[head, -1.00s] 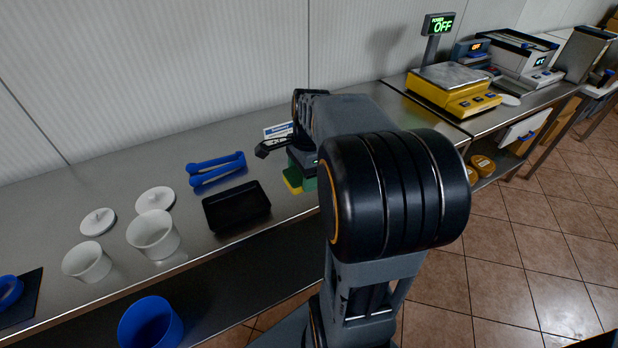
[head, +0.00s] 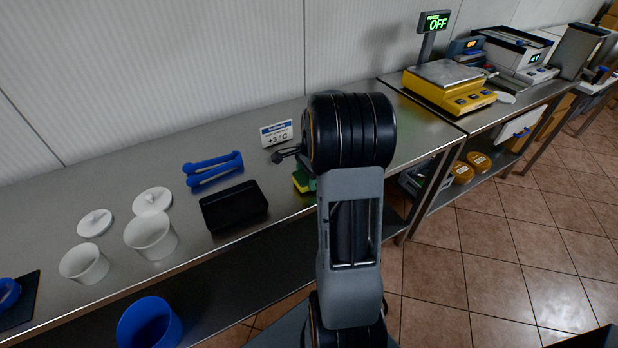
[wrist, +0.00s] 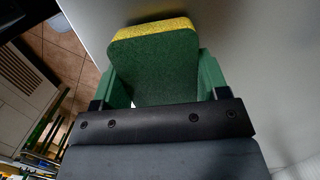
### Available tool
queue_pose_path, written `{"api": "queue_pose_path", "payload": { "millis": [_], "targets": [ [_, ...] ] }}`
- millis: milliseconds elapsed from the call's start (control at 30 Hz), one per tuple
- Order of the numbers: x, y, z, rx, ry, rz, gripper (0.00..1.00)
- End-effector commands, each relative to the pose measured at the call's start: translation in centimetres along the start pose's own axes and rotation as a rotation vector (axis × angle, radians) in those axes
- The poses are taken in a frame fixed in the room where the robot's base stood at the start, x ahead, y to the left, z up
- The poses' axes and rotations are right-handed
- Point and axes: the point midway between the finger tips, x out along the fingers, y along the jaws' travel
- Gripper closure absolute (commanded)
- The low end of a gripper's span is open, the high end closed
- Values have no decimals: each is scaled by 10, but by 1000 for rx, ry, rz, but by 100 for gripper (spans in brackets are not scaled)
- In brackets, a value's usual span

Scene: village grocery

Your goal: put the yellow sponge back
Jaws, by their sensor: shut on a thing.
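The sponge (wrist: 155,62) is in the wrist view, a green block with a yellow layer along its far edge. My gripper (wrist: 158,85) is shut on it, with a green finger at each side. In the head view a small piece of the yellow and green sponge (head: 303,182) shows left of my arm, by the front edge of the steel counter. My arm hides most of the gripper there. A black tray (head: 234,206) lies on the counter left of the sponge; it looks empty.
A small +3 °C sign (head: 277,133) stands behind the sponge. Blue tongs-like handles (head: 213,169), white cups (head: 151,236) and white lids (head: 152,201) are to the left. A yellow scale (head: 449,87) stands on the right counter. A blue bin (head: 150,324) is below the front edge.

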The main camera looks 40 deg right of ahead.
Motion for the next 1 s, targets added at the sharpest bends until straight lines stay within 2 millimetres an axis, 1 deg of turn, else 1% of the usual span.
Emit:
{"api": "queue_pose_path", "payload": {
  "millis": [33, 67, 333, 467, 500, 700, 733, 767, 1000],
  "targets": [
    [6, 0, 0, 0, -1, 3, 54],
    [8, 0, 0, 0, -1, 2, 54],
    [9, 0, -1, -1, 0, 0, 54],
    [13, 0, -1, -1, 0, 1, 54],
    [12, 0, -1, -1, 0, 0, 29],
    [11, 0, -1, -1, 0, 0, 10],
    [11, 0, -1, -1, 0, 0, 7],
    [11, 0, -1, -1, 0, 0, 7],
    [9, 0, -1, -1, 0, 0, 7]
  ]
}}
